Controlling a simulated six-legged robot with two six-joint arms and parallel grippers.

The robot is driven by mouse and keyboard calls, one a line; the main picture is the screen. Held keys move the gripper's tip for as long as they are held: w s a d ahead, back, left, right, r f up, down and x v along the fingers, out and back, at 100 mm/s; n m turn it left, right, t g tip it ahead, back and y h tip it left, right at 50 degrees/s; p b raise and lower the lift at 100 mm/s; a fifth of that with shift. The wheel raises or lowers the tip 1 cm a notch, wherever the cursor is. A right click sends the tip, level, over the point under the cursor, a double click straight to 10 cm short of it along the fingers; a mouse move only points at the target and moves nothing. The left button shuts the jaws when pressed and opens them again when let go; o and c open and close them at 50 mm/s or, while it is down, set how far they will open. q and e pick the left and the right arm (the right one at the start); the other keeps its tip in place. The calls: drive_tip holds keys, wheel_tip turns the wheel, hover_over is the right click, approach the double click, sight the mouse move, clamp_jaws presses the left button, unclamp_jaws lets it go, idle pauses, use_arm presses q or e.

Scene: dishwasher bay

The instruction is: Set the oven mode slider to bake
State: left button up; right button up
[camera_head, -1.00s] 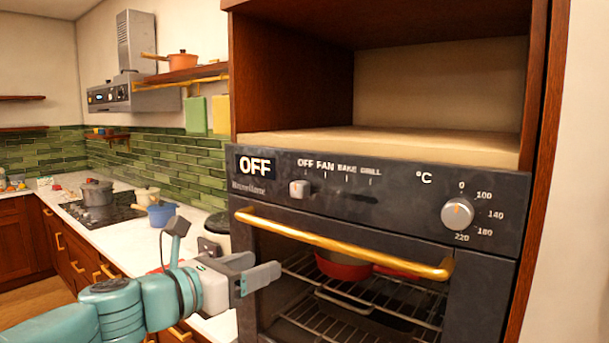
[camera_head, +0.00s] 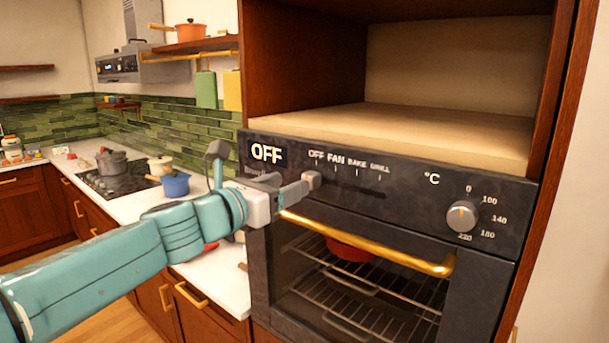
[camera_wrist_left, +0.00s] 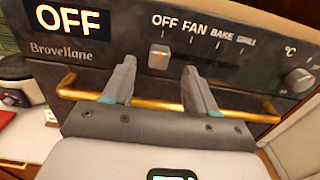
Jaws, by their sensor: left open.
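The oven mode slider is a small pale knob (camera_head: 312,180) at the left end of its slot, under the OFF label. It also shows in the left wrist view (camera_wrist_left: 159,56), below OFF and beyond the fingertips, roughly between them in the picture. Labels run OFF, FAN, BAKE, GRILL to the right, and the display (camera_head: 267,153) reads OFF. My left gripper (camera_head: 290,184) is open and empty in front of the panel, close to the knob; I cannot tell whether it touches. It also shows in the left wrist view (camera_wrist_left: 157,75). My right gripper is not in view.
A brass oven handle (camera_head: 365,243) crosses just below the panel, near my left gripper. A round temperature knob (camera_head: 462,216) sits at the right. A red pan (camera_head: 350,249) is inside the oven. A blue pot (camera_head: 175,184) stands on the left counter.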

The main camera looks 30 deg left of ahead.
sight(307, 177)
use_arm(q)
drive_tip(key=w, duration=0.6)
drive_tip(key=shift+d+p, duration=0.25)
drive_tip(key=shift+p, duration=0.1)
clamp_jaws()
